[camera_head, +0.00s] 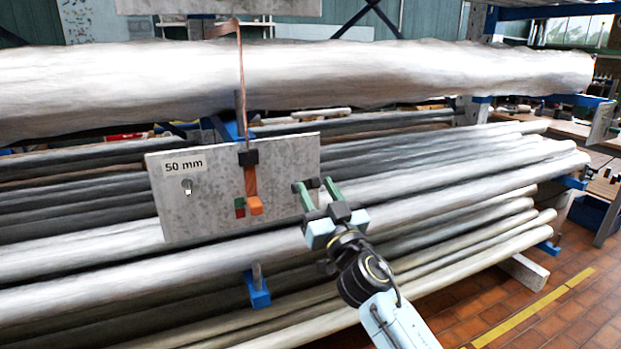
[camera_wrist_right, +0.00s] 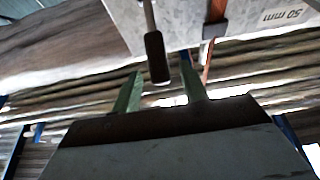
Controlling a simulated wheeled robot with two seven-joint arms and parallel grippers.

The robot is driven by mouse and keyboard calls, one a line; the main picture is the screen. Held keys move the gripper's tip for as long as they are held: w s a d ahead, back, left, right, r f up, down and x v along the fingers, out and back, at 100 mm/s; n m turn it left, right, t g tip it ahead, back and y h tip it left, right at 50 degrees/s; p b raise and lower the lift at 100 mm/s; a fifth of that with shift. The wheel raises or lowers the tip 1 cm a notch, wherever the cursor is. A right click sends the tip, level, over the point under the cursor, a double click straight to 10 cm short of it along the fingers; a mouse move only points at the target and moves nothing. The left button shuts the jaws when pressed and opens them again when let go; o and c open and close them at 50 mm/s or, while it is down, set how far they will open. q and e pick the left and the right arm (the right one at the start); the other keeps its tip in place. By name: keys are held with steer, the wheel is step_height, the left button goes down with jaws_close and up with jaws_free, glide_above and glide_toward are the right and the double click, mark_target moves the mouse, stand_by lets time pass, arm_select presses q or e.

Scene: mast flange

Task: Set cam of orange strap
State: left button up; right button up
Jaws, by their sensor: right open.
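The orange strap (camera_head: 241,70) hangs over the thick grey mast and passes through a black buckle (camera_head: 248,157) on a grey plate marked "50 mm" (camera_head: 215,215). In the right wrist view the strap (camera_wrist_right: 207,62) and buckle (camera_wrist_right: 214,30) lie beyond the green fingers (camera_wrist_right: 158,90). I cannot make out the cam clearly. My left gripper is out of view.
A dark bar on a grey rod (camera_wrist_right: 155,58) shows near the fingers in the wrist view; I cannot tell what it is. Many long grey poles (camera_head: 450,190) lie on the blue rack behind the plate. Tiled floor (camera_head: 540,320) is clear at lower right.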

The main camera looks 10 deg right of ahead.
steer(key=shift+x, duration=2.05)
jaws_close()
